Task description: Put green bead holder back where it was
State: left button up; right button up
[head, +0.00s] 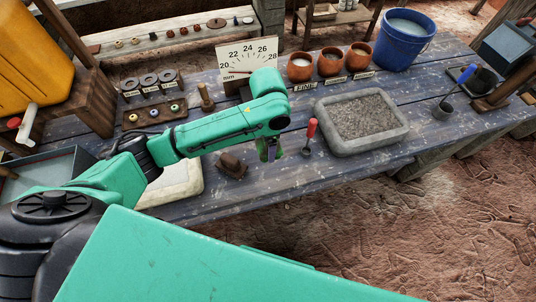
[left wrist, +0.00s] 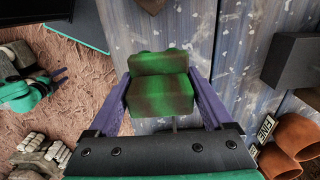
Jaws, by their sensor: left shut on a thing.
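The green bead holder (left wrist: 160,88) shows in the left wrist view as a stepped block with green and brown bands. It sits between the two purple fingers of my left gripper (left wrist: 163,98), which is shut on it. In the head view my left gripper (head: 268,150) points down over the front part of the table, left of the red-handled tool, and mostly hides the holder. I cannot tell the gap below it. My right gripper is not in view.
A brown stepped block (head: 231,165) lies left of the gripper. A red-handled tool (head: 311,132) and a grey stone tray (head: 399,138) are to its right. Behind are a dial board (head: 247,56) and clay pots (head: 330,61). A bead tray (head: 134,122) stands at left.

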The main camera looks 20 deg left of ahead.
pick_arm(q)
jog(key=f, duration=0.3)
jog(key=shift+w+f, duration=0.1)
jog(key=shift+w, duration=0.1)
notch_tip(320, 180, down, 3)
jog(key=shift+s+f, duration=0.1)
jog(key=shift+s, duration=0.05)
jog(key=shift+f, duration=0.3)
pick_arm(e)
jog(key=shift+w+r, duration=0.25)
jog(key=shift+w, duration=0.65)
pick_arm(q)
jog(key=o, duration=1.1)
jog(key=shift+r, duration=0.1)
notch_tip(320, 180, up, 12)
jog(key=shift+r, duration=0.1)
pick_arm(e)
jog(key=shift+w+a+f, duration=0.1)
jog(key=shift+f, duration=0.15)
